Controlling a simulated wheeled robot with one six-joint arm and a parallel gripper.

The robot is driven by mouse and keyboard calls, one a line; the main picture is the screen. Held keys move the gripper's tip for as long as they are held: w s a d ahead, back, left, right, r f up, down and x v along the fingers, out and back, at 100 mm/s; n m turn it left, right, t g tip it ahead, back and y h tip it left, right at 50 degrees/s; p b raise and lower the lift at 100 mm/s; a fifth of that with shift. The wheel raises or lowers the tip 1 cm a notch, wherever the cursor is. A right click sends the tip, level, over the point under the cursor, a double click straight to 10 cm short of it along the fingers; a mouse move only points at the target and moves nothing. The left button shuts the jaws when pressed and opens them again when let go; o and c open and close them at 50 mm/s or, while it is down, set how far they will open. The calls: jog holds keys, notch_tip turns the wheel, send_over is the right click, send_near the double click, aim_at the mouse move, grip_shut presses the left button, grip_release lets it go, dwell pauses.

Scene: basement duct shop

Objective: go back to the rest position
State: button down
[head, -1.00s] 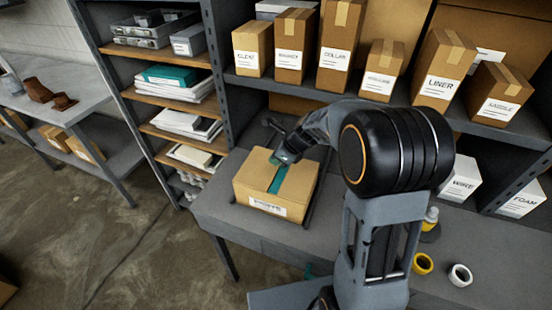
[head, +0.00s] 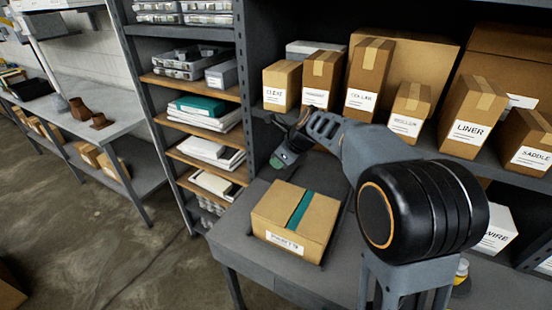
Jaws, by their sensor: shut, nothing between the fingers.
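My gripper (head: 281,160) is shut and empty. It is raised above and behind a cardboard box with a teal tape strip (head: 272,209), apart from it. The box sits closed on the grey workbench (head: 244,252), with a white label on its front side that I cannot read surely. My arm reaches across from the right and hides part of the bench and the shelf behind it.
A shelf above the bench holds several labelled boxes, among them LINER (head: 468,118) and SADDLE (head: 526,142). A narrow rack with trays and papers (head: 206,113) stands left of the bench. Another table (head: 92,118) is farther left, with open concrete floor (head: 95,225) before it.

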jog(key=s+d+f+n+h+b, duration=0.1)
jog(key=s+d+n+h, duration=0.1)
jog(key=s+n, duration=0.6)
jog(key=s+d+f+n+t+h+b, duration=0.1)
jog(key=s+d+n, duration=0.4)
jog(key=s+n, duration=0.3)
jog(key=s+d+f+n+h+b, duration=0.1)
jog(key=s+d+n, duration=0.3)
jog(key=s+n, duration=0.4)
jog(key=shift+d+f+h, duration=0.25)
jog(key=shift+f+h, duration=0.3)
jog(key=shift+h, duration=0.25)
